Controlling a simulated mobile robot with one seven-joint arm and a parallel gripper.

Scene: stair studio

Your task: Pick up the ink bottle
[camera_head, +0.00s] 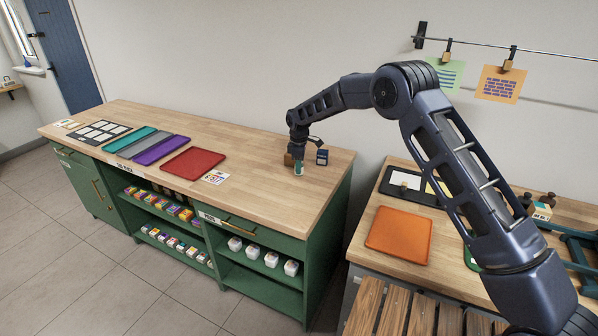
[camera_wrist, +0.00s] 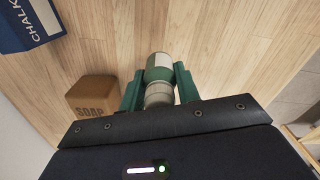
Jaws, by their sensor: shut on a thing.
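The ink bottle (camera_wrist: 159,68) is a small green bottle with a pale label and a light grey cap. In the wrist view it sits between the two green fingers of my gripper (camera_wrist: 158,93), which are shut on it. In the head view the bottle (camera_head: 299,169) shows just under my gripper (camera_head: 298,158), near the right end of the wooden counter (camera_head: 250,170). It appears to be at or very close to the counter top; I cannot tell whether it touches.
A brown soap block (camera_wrist: 92,96) stands close left of the gripper in the wrist view. A blue chalk box (camera_wrist: 27,24) lies beyond it; in the head view the box (camera_head: 322,157) is right of the gripper. A red tray (camera_head: 192,163) lies left on the counter.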

